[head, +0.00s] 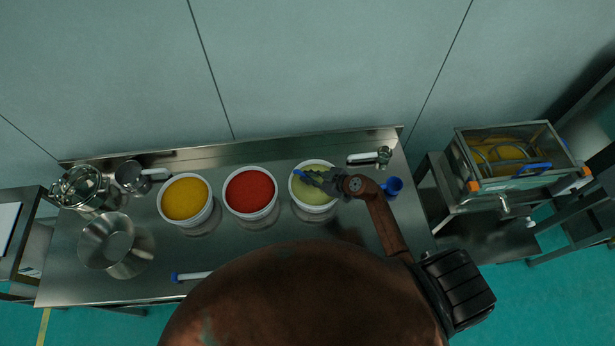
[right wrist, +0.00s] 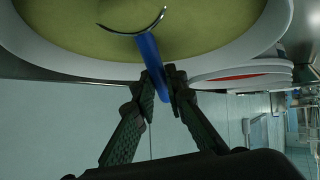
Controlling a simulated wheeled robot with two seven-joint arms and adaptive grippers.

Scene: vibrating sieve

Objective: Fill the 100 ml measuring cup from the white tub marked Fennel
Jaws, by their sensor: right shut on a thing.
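The white tub (head: 293,192) with pale green powder is the rightmost of three on the steel table; no Fennel label is readable. My right gripper (head: 318,180) is over this tub. In the right wrist view my right gripper (right wrist: 163,84) is shut on the blue handle (right wrist: 151,60) of a tool with a curved metal rim (right wrist: 150,25). The rim shows against the green powder; most of the tool's bowl is hidden or sunk, so I cannot tell its size or filling. My left gripper is not in view.
Tubs of red (head: 251,191) and yellow (head: 185,198) powder stand left of the green one. A blue cup (head: 393,186) and a white-handled metal cup (head: 384,156) are at right. Steel pots (head: 107,240) stand at left. A sieve machine (head: 510,158) stands beyond the table's right end.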

